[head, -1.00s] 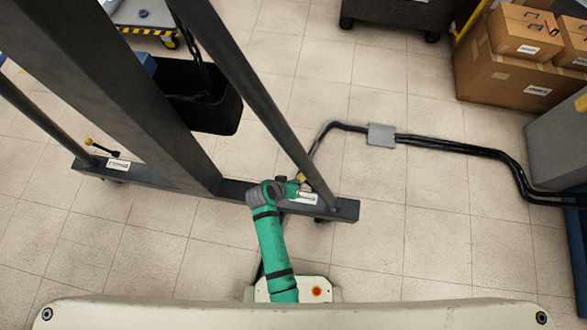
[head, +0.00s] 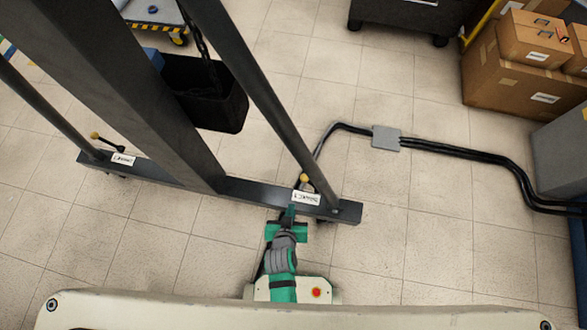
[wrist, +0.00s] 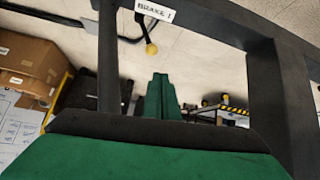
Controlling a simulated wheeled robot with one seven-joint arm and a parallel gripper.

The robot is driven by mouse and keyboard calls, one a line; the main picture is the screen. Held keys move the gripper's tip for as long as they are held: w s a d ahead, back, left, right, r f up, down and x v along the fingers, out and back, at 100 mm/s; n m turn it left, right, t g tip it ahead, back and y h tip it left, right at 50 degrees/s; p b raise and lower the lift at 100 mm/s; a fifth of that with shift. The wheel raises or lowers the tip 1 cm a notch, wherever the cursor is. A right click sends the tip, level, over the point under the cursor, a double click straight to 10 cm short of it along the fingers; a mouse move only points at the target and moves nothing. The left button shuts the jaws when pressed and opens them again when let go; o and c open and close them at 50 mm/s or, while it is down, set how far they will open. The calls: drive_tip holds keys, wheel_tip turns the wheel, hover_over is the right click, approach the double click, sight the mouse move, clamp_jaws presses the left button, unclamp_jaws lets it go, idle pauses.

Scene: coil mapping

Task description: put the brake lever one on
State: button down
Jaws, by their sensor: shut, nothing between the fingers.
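The brake lever by the label "BRAKE 1" has a yellow knob (head: 304,178), near the foot of the right slanted post. In the wrist view, its knob (wrist: 151,49) sits on a short dark rod beside the white label (wrist: 154,11). My gripper (head: 291,212) is on the near side of the base beam (head: 240,187), below the label in the head view and apart from the knob. Its shut green fingers (wrist: 160,95) are empty in the wrist view. A second yellow-knobbed lever (head: 95,136) stands at the beam's left end.
A dark central column (head: 120,80) and two slanted posts rise from the beam. A black bin (head: 207,95) hangs beside the column. Black cables (head: 455,147) run along the floor to the right. Cardboard boxes (head: 515,80) stand at the upper right.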

drive_tip(key=s+d+r+t, duration=0.1)
drive_tip(key=s+r+t, duration=0.2)
drive_tip(key=r, duration=1)
drive_tip(key=s+d+r+t+y, duration=0.1)
drive_tip(key=s+r+t, duration=0.2)
drive_tip(key=s+r, duration=0.6)
wheel_tip(320, 180, up, 4)
drive_tip(key=shift+r, duration=0.25)
drive_tip(key=shift+w+a, duration=0.1)
